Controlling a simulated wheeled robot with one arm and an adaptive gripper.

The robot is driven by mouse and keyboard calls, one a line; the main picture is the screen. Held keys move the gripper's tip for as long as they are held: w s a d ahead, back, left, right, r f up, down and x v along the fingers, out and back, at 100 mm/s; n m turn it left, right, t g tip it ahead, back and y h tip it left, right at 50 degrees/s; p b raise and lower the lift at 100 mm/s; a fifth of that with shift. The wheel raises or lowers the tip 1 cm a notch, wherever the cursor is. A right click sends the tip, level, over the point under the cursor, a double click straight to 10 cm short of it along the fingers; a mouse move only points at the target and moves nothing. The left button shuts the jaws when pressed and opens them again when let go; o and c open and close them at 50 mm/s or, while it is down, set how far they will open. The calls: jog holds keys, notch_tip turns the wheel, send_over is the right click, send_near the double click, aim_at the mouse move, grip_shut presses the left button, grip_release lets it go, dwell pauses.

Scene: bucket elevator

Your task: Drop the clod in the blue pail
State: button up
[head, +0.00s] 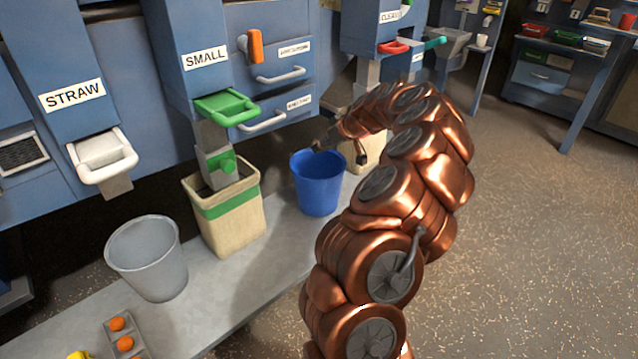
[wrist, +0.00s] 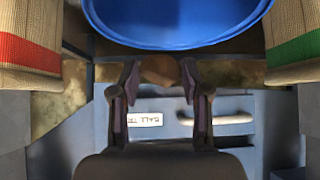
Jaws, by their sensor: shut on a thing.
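The blue pail (head: 319,192) stands upright on the grey ledge in the head view, its open top facing up. Its blue rim and inside also fill the top of the wrist view (wrist: 178,20). My gripper (wrist: 160,84) is shut on a brown clod (wrist: 160,69), held between its two fingertips. In the head view my gripper (head: 322,144) is at the pail's far rim, by its upper edge. In the wrist view the clod shows just below the rim's edge. I cannot tell whether the clod is over the opening. The pail's floor is hidden in the head view.
A green-banded sack bin (head: 230,222) stands left of the pail, and a grey bucket (head: 150,260) farther left. A red-banded sack (wrist: 28,50) shows in the wrist view. A green-handled SMALL chute (head: 226,106) and drawers (head: 275,70) stand behind. Open floor lies right.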

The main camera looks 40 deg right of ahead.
aim_at(325, 154)
jog(key=shift+f+b, duration=0.3)
jog(key=shift+f, duration=1.6)
jog(key=o, duration=1.2)
jog(key=shift+s+r, duration=0.1)
jog(key=shift+s, duration=0.05)
jog(key=v, duration=1.1)
jog(key=shift+s+r, duration=0.25)
jog(key=shift+r, duration=0.05)
